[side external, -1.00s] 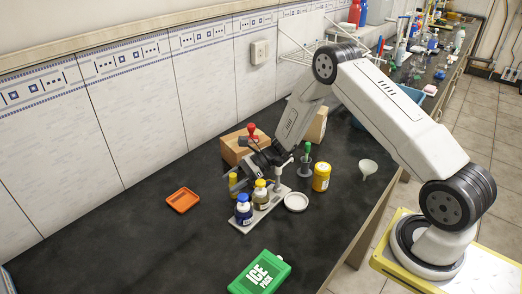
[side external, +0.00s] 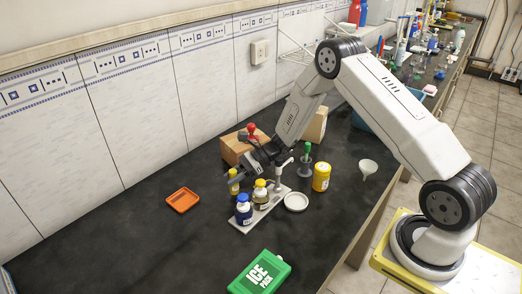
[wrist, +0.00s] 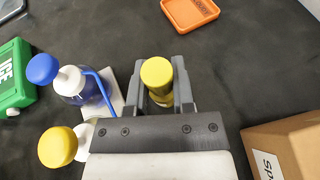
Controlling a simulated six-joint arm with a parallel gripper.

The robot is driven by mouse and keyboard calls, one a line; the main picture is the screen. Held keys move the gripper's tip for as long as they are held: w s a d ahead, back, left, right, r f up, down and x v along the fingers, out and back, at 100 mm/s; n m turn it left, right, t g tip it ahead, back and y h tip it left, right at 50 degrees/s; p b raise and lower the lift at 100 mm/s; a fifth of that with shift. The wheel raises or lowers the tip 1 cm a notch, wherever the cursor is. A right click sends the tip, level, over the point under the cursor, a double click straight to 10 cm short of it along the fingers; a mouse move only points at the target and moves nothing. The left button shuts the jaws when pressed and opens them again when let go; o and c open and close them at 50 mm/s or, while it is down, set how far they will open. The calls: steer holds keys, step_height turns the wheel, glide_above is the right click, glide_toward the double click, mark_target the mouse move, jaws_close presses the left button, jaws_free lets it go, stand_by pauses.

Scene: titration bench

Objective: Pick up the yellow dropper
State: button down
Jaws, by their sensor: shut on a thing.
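The yellow dropper (side external: 233,186) stands at the far left of the bottle group in the side view. In the wrist view its round yellow top (wrist: 157,72) sits between the two grey fingers. My gripper (side external: 236,177) reaches in from the right and is shut on the dropper. The gripper's fingers also show in the wrist view (wrist: 160,84). The fingers and the top hide most of the dropper's lower body in the wrist view, and I cannot tell if its base is clear of the surface.
A blue-capped bottle (side external: 243,211) and a yellow-capped bottle (side external: 261,195) stand close by on a pale rack (side external: 239,228). An orange tray (side external: 183,201) lies left. A cardboard box (side external: 231,150) stands behind. A green ice pack (side external: 246,281) lies in front. The black bench at left is clear.

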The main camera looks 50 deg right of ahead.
steer(key=shift+r, duration=4.2)
